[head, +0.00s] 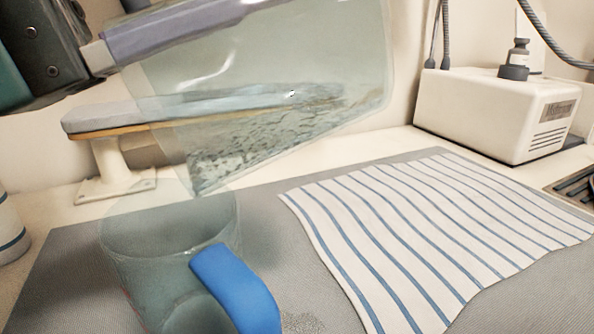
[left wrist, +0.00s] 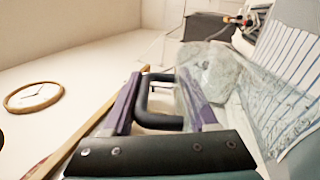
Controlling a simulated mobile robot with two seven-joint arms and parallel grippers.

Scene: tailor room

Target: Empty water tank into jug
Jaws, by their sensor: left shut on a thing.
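The clear water tank (head: 300,60) hangs tilted in the head view, its lowest corner above the jug's rim. A bluish band and dark rippled marks low in it look like water. My left gripper (left wrist: 160,80), with purple fingers, is shut on the tank's dark handle (left wrist: 163,122). In the head view one finger crosses in front of the tank at upper left. The clear jug (head: 150,262) with a blue handle (head: 235,285) stands upright on the grey mat below. I see no clear stream between tank and jug. My right gripper is not in view.
A striped cloth (head: 420,230) lies on the grey mat (head: 60,270) right of the jug. A small ironing board (head: 90,120) stands behind at left. A white machine (head: 490,110) with hoses is at the back right. A wall clock (left wrist: 33,97) shows in the left wrist view.

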